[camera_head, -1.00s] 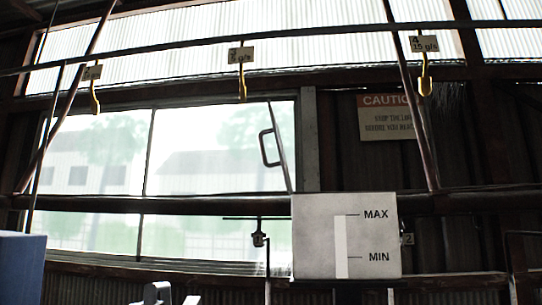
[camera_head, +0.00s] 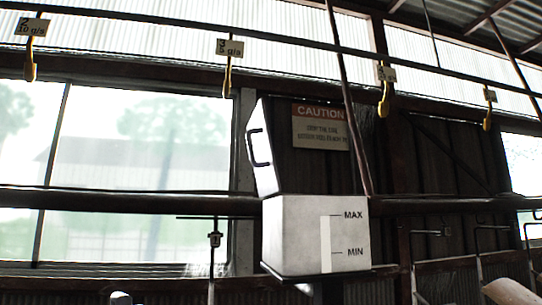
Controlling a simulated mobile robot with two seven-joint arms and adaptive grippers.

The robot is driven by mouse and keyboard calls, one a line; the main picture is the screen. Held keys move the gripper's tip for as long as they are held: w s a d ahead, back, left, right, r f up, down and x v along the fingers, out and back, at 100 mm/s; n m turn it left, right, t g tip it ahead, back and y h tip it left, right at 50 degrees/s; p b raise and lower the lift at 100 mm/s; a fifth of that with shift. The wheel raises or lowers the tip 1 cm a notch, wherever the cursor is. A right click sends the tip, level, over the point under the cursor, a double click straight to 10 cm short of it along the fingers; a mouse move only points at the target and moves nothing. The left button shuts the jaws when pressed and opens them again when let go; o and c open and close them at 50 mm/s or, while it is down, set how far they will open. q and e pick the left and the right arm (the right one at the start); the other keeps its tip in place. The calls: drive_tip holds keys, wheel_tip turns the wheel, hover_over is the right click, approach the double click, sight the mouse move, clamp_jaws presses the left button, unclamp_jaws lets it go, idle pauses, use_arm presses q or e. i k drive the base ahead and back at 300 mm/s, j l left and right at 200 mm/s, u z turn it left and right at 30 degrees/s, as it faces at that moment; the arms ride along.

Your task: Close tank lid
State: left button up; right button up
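The tank (camera_head: 290,232) is a pale grey box with a white level strip marked MAX and MIN, near the middle of the head view. Its lid (camera_head: 266,165) is open, standing nearly upright and tilted at the tank's upper left. A dark handle (camera_head: 253,147) sticks out on the lid's left face. The tank's inside is hidden from this low angle. Neither gripper can be made out. Only pale rounded pieces show at the lower left and lower right edges, too cut off to identify, and nothing touches the lid or tank.
A rail crosses above with several yellow hooks and tags, including one hook (camera_head: 228,80) above the lid. A dark beam (camera_head: 120,203) runs behind the tank. A dark valve-like fitting (camera_head: 215,238) is left of the tank. A caution sign (camera_head: 321,127) hangs behind it.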

sight(262, 155)
drive_tip(key=i+j, duration=0.15)
drive_tip(key=j, duration=0.25)
drive_tip(key=i+j+z, duration=0.1)
drive_tip(key=j, duration=0.25)
drive_tip(key=i+j, duration=0.15)
drive_tip(key=j, duration=0.25)
drive_tip(key=z, duration=0.05)
